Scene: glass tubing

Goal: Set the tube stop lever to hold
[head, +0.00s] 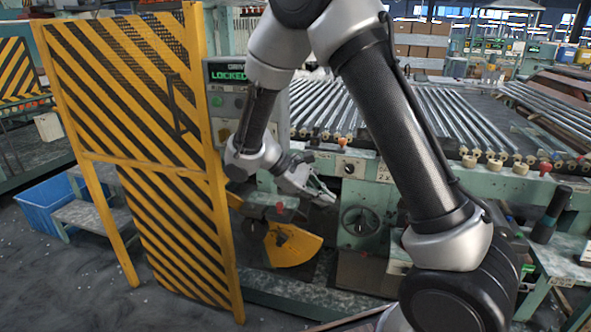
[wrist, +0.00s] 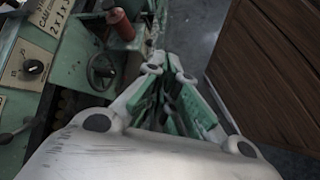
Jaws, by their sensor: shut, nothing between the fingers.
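My gripper (head: 325,194) is shut and empty in the head view, in front of the green machine (head: 380,190) and left of a handwheel (head: 361,220). The wrist view shows its closed fingers (wrist: 165,62) reaching away from the camera. I cannot tell for sure which part is the tube stop lever. A red-capped knob (head: 279,208) sits below and left of my gripper, near a yellow guard. A red cylinder-shaped grip (wrist: 118,22) stands beyond a small handwheel (wrist: 102,68) in the wrist view. My fingers are apart from both. No lever setting is readable.
A yellow-and-black striped guard panel (head: 150,130) stands at left, beside a control box (head: 228,85) reading LOCKED. A yellow curved guard (head: 292,245) is below my gripper. The wrist view shows a brown slatted surface (wrist: 270,70) at right.

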